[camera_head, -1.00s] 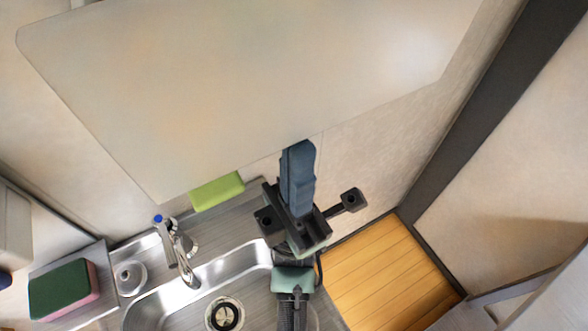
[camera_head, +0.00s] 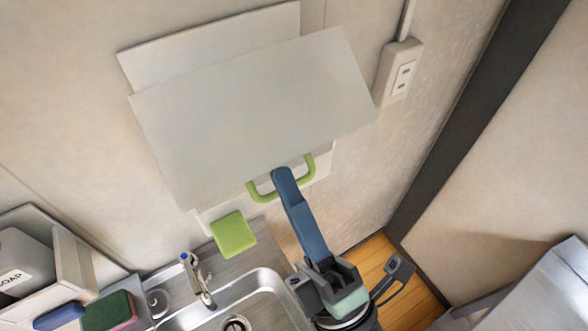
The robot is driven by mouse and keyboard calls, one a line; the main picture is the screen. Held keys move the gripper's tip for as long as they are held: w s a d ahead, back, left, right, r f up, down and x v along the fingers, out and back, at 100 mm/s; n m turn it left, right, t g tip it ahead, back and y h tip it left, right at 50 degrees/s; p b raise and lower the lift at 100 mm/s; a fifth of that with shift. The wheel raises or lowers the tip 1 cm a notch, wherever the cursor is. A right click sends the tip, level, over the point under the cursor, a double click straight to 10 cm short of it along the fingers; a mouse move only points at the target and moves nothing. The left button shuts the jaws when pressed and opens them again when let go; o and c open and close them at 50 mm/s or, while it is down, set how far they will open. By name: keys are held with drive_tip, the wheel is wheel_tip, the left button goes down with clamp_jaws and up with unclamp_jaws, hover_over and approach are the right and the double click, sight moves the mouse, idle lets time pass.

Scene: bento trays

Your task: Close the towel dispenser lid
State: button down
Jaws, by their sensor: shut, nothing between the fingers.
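The towel dispenser on the wall has a large pale grey lid (camera_head: 235,115). A pale panel (camera_head: 215,45) shows behind its upper edge, and the lid looks tilted and offset from it, not flush. A green U-shaped handle (camera_head: 311,165) shows at the lower edge of the lid. My gripper (camera_head: 280,173) comes up from below with its blue fingers together and empty. Its fingertips overlap the lower edge of the lid and the middle of the handle; I cannot tell whether they touch. The inside of the dispenser is hidden.
A green block (camera_head: 233,234) is left of my fingers. Below are a steel sink (camera_head: 255,300) and a faucet (camera_head: 199,282). A soap bottle (camera_head: 20,265) and a green-and-pink sponge (camera_head: 108,311) are at lower left. A wall socket (camera_head: 399,72) is at upper right.

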sight(262, 134)
drive_tip(key=p, duration=0.1)
drive_tip(key=r+g, duration=0.1)
drive_tip(key=r+h+p, duration=0.1)
drive_tip(key=shift+w+a+r+g+p, duration=0.15)
drive_tip(key=shift+w+a+g+p, duration=0.15)
drive_tip(key=shift+w+a+r+p, duration=0.25)
drive_tip(key=shift+w+p, duration=0.15)
drive_tip(key=shift+p, duration=0.3)
drive_tip(key=shift+p+x, duration=0.5)
drive_tip(key=shift+x, duration=1.05)
drive_tip(key=shift+f, duration=0.1)
